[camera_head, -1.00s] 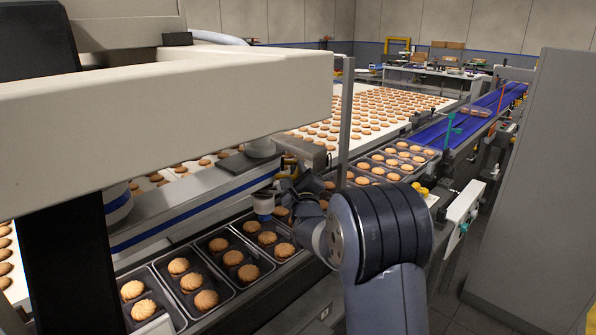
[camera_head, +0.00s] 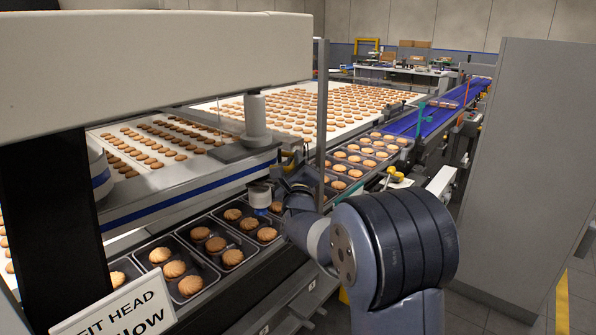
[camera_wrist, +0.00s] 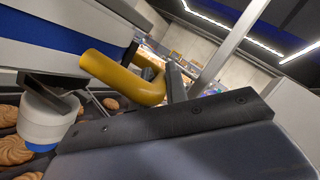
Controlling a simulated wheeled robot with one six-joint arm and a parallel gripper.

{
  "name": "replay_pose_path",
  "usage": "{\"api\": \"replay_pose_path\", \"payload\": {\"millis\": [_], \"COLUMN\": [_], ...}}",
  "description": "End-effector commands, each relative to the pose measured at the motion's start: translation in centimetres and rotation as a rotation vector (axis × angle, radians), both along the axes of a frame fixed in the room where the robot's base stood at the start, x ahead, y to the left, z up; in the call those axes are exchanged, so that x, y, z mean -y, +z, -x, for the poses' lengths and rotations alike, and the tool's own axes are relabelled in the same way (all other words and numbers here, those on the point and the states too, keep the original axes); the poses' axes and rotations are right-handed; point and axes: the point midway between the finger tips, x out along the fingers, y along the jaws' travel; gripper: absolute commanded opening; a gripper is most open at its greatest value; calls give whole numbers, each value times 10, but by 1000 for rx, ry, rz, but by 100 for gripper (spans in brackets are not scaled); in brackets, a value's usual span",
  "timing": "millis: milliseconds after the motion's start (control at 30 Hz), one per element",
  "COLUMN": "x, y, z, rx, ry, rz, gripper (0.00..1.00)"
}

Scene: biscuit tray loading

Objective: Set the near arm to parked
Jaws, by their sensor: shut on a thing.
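The near arm (camera_head: 195,192) is a pale machine link with a blue stripe, reaching over the biscuit trays. A white and blue suction head hangs at its end (camera_head: 260,195) and shows large in the wrist view (camera_wrist: 45,120). A yellow curved handle (camera_wrist: 115,75) sticks out beside it. My gripper (camera_wrist: 165,100) is shut on this handle, with a dark finger across its near side. In the head view my gripper (camera_head: 297,185) is small and dark at the arm's end, and its hold is partly hidden.
Black trays (camera_head: 240,262) with round biscuits lie below the arm. A wide biscuit belt (camera_head: 345,105) and a blue conveyor (camera_head: 420,122) stretch behind. A grey cabinet (camera_head: 530,170) stands at right, a post (camera_head: 322,125) close by. A sign (camera_head: 118,308) is at lower left.

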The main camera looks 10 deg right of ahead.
Motion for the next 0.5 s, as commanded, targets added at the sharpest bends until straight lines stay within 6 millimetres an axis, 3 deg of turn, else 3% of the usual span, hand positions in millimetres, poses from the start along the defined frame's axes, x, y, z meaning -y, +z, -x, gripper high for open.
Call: {"api": "replay_pose_path", "payload": {"millis": [67,500], "x": [0,28], "y": [-9,-4], "z": [17,126], "rx": [4,0], "ry": [-30,-275], "rz": [-2,0], "gripper": [0,0]}}
